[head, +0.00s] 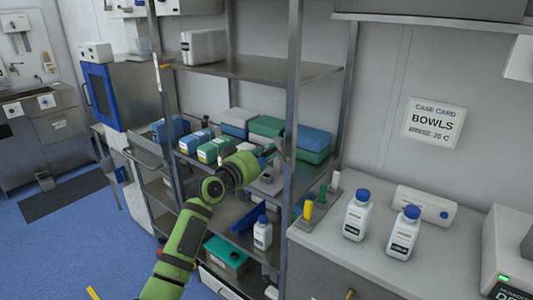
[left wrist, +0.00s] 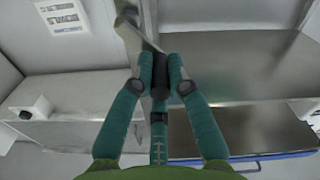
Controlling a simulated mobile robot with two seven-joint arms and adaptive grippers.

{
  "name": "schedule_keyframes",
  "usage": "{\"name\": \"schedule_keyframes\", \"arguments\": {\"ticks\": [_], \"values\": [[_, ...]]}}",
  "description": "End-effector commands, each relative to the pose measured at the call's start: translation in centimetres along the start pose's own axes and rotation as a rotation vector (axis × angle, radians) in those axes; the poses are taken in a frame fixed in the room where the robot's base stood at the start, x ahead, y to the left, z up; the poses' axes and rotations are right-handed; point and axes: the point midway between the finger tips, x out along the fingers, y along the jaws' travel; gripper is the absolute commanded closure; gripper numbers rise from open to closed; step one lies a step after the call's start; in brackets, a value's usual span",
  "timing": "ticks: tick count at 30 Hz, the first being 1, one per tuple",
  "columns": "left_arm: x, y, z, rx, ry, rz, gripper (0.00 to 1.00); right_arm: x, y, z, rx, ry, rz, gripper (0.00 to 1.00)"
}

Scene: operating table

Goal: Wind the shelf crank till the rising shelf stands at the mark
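My left arm reaches from the bottom of the head view to the steel shelf rack, with the left gripper (head: 270,157) by the rack's front right post. In the left wrist view the teal fingers of this gripper (left wrist: 161,68) close around a black cylindrical grip (left wrist: 160,80), which looks like the crank handle. A grey metal piece (left wrist: 134,35) lies just beyond the fingertips. In the head view the arm and post hide most of the crank. The rack's upper shelf (head: 255,68) is level. My right gripper is out of view.
Teal, blue and white boxes (head: 266,127) fill the middle shelf. A blue-doored cabinet (head: 118,92) stands left of the rack.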

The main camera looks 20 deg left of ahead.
Motion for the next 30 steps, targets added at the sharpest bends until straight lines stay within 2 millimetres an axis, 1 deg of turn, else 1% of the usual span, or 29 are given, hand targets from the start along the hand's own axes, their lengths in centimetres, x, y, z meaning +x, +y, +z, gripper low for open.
{"name": "schedule_keyframes", "arguments": {"ticks": [8,14,20,30], "values": [[0.0,-0.1,-0.1,-0.021,0.003,-0.001,1.0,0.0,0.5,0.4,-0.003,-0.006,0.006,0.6],[0.0,-0.5,0.0,-0.108,0.003,-0.001,1.0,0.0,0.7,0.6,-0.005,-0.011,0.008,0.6],[0.0,-1.1,0.3,-0.263,0.005,-0.001,1.0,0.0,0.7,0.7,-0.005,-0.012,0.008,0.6],[0.0,-2.2,1.3,-0.588,0.005,0.0,1.0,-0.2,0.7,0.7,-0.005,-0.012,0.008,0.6]]}}
